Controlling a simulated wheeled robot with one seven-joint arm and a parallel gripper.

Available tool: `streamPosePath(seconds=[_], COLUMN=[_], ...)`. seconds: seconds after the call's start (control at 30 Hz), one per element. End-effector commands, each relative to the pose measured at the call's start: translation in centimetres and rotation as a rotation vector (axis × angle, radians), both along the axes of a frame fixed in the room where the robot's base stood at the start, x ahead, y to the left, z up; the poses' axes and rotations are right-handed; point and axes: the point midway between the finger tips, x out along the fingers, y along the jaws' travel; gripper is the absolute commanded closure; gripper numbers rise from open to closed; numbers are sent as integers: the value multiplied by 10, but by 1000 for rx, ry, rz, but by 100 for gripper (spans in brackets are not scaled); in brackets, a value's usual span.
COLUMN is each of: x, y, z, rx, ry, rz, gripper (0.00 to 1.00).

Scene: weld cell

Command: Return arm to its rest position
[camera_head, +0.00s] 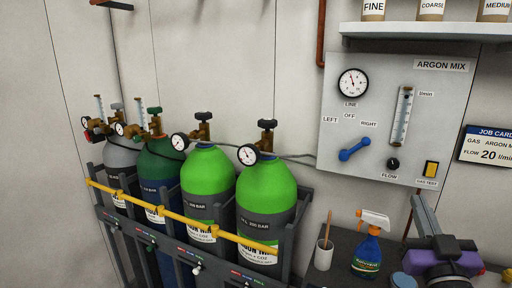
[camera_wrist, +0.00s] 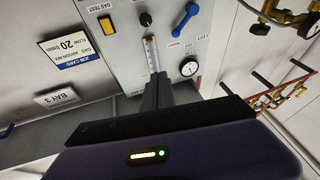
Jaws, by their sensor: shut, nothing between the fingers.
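My gripper (camera_head: 420,203) shows at the lower right of the head view, in front of the wall panel's lower right corner. In the wrist view my gripper (camera_wrist: 161,78) points toward the panel with its dark fingers together and nothing between them. The grey ARGON MIX panel (camera_head: 341,108) carries a LINE gauge, a flow tube, a FLOW knob and a yellow gas test switch. Its blue lever (camera_head: 354,149) slants from lower left to upper right, below the LEFT, OFF and RIGHT labels. The lever also shows in the wrist view (camera_wrist: 185,20).
Several gas cylinders, two of them bright green (camera_head: 209,180), stand in a rack behind a yellow bar (camera_head: 172,215). A spray bottle (camera_head: 369,245) and a cup with a brush (camera_head: 324,254) stand on the dark bench near my arm. A shelf (camera_head: 420,31) holds labelled pots above the panel.

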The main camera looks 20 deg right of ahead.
Motion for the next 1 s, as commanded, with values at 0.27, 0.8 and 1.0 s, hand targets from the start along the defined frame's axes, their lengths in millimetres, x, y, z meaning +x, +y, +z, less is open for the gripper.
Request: streamPosePath(seconds=[0.27, 0.8, 1.0], x=[-27, -153, -208], y=[98, 242, 273], z=[-77, -183, -215], rx=[9, 170, 249], ry=[74, 305, 455], rz=[195, 494, 563], gripper=[100, 100, 100])
